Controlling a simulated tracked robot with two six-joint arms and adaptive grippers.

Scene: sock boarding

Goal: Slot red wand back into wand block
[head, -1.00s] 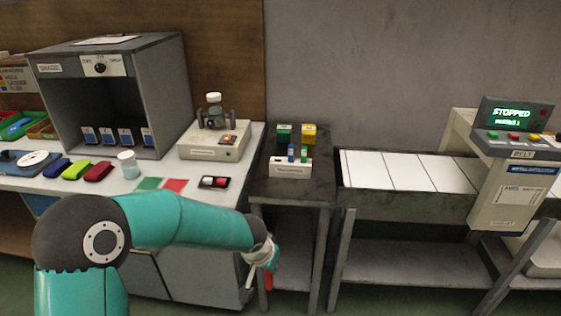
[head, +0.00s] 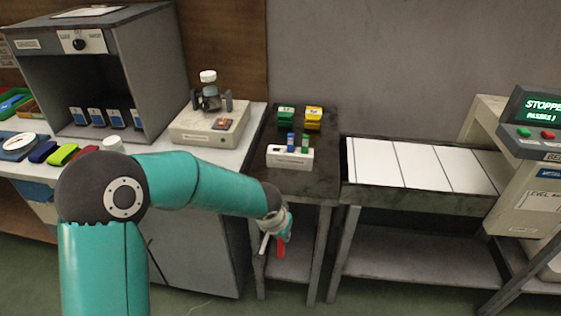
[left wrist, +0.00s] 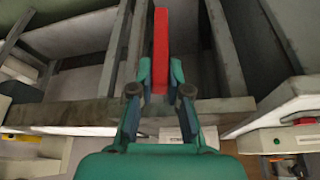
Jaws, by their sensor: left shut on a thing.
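My left gripper (head: 277,226) is shut on the red wand (head: 281,247), which hangs down from the fingers in the head view. In the left wrist view the red wand (left wrist: 160,50) sticks out straight between the fingertips (left wrist: 160,82). The white wand block (head: 290,158) stands on the dark side table, above and beyond the gripper in the head view. Blue and green wands (head: 305,143) stand upright in it. The gripper is in front of the table and lower than its top, apart from the block. My right gripper is not in view.
The dark side table (head: 320,185) also holds green (head: 285,118) and yellow (head: 313,117) boxes at the back. A conveyor with white panels (head: 420,166) stands to the right. A bench with a white device (head: 203,125) and a grey cabinet stands to the left.

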